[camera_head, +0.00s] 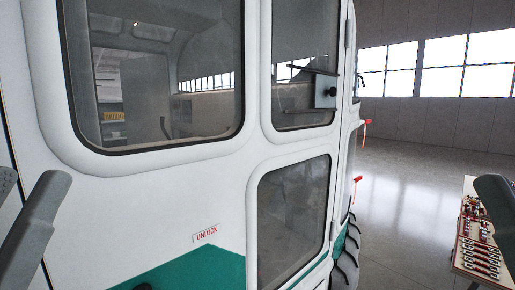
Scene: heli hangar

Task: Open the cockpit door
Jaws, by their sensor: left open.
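The cockpit door (185,190) is a white panel with a green lower part, filling the left and middle of the head view. It has a large upper window and smaller windows at its right. It looks shut, with a dark seam at its far left. A red "UNLOCK" label (206,234) sits above the green area. A small dark part, perhaps the handle, is cut off at the bottom edge (143,286). My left gripper (33,180) is open and empty at the left edge, in front of the door. A grey part of my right gripper (497,212) shows at the right edge; its jaws cannot be judged.
A table with a tool board (479,241) holding several red-handled tools stands at the lower right. Red tags (366,124) hang from the helicopter's nose beyond the door. The grey hangar floor (405,180) between the helicopter and the table is clear.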

